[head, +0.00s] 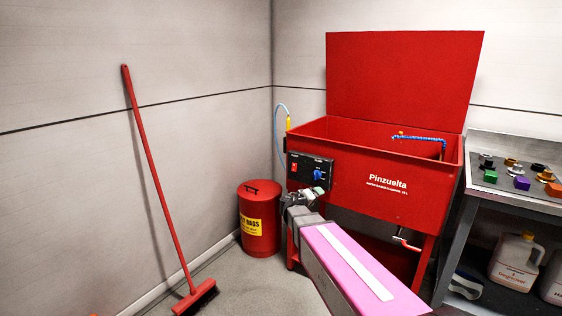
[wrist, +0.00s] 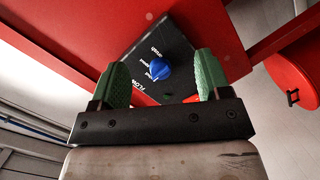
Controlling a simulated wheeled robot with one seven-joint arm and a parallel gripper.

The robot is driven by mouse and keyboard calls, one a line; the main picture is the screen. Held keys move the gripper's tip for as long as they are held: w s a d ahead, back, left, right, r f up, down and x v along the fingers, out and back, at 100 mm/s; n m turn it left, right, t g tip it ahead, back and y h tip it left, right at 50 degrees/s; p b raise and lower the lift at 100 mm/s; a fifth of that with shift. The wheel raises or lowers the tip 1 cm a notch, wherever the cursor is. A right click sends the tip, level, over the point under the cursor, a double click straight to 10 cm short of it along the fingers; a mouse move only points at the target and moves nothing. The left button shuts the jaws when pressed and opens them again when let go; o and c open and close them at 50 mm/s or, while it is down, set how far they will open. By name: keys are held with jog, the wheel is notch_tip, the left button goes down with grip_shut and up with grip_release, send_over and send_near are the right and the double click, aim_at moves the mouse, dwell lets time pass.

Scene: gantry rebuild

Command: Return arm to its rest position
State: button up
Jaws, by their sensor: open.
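My gripper (head: 318,192) is at the end of my pink-and-grey arm, in front of the red parts washer (head: 370,195). In the wrist view my gripper (wrist: 160,80) is open, its two green fingers wide apart with nothing held. The blue knob (wrist: 158,68) on the washer's black control panel (wrist: 150,50) shows between and beyond the fingers. In the head view the blue knob (head: 319,174) is just above the gripper. The fingers look apart from the knob; the exact gap cannot be told.
A red rags bin (head: 259,215) stands left of the washer. A red broom (head: 155,175) leans on the left wall. At right, a metal bench (head: 515,195) holds several small coloured parts, with jugs (head: 515,258) below. The washer's lid (head: 400,80) stands open.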

jog(key=s+d+f+m+g+y, duration=0.1)
jog(key=s+d+f+m+g, duration=0.1)
jog(key=s+d+f+g, duration=0.45)
jog(key=s+a+f+g+y, duration=0.1)
jog(key=s+f+y, duration=0.2)
jog(key=s, duration=0.3)
jog(key=s+a+f+g+y, duration=0.2)
jog(key=s+y, duration=0.1)
jog(key=s, duration=0.3)
jog(key=s+a+f+m+g+y, duration=0.1)
jog(key=s+f+g+y, duration=0.1)
jog(key=s, duration=0.4)
jog(key=shift+s+a+f+y, duration=0.3)
jog(key=shift+a+f+y, duration=0.05)
jog(key=shift+f+y, duration=0.55)
